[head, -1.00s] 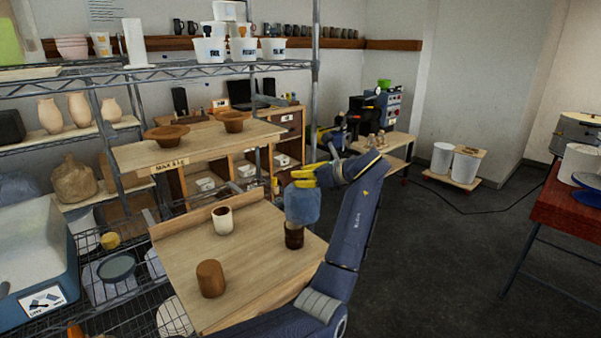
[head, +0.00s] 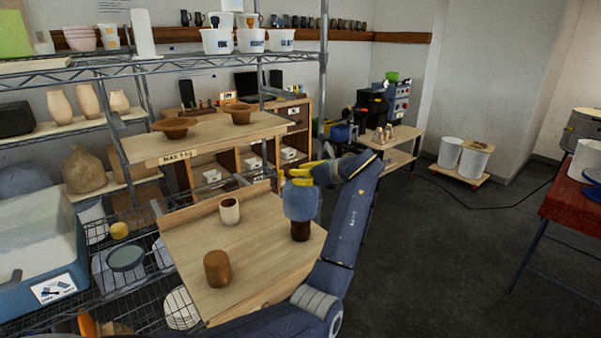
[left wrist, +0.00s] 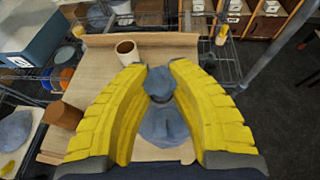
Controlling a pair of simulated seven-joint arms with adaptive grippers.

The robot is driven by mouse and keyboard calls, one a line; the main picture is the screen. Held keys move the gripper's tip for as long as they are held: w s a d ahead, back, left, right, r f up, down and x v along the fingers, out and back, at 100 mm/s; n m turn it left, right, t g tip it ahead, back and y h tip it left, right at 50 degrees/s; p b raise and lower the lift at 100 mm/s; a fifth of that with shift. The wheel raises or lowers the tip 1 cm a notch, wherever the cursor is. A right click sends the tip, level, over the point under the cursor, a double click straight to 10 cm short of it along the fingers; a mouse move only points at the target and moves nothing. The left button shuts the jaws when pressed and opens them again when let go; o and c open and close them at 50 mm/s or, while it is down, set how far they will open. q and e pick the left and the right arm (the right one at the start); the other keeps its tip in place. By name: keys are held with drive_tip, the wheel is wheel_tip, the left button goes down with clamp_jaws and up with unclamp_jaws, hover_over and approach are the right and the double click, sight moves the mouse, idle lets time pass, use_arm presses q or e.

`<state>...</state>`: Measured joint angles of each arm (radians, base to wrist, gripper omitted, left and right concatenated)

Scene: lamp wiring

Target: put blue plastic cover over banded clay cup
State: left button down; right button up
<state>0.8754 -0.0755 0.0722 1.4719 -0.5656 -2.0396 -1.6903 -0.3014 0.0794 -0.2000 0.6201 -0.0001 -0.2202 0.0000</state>
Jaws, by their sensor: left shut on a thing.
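The blue plastic cover (head: 301,203) hangs from my left gripper (head: 302,174), whose yellow fingers are shut on its gathered top. In the left wrist view the cover (left wrist: 162,125) shows between the fingers of the left gripper (left wrist: 160,72). Directly below the cover stands a dark brown cup (head: 300,232), likely the banded clay cup, upright on the wooden board. The cover hides its upper part; I cannot tell how far the cover reaches around it. The cup is hidden in the left wrist view. My right gripper is not in view.
On the same wooden board (head: 250,265) stand a cream cup (head: 230,211) and a plain brown cup (head: 217,268), both left of the cover. A raised shelf (head: 200,141) with two brown bowls is behind. Wire racking stands at left.

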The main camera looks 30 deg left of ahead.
use_arm(q)
drive_tip(key=shift+f, duration=5.25)
drive_tip(key=c, duration=1.2)
unclamp_jaws()
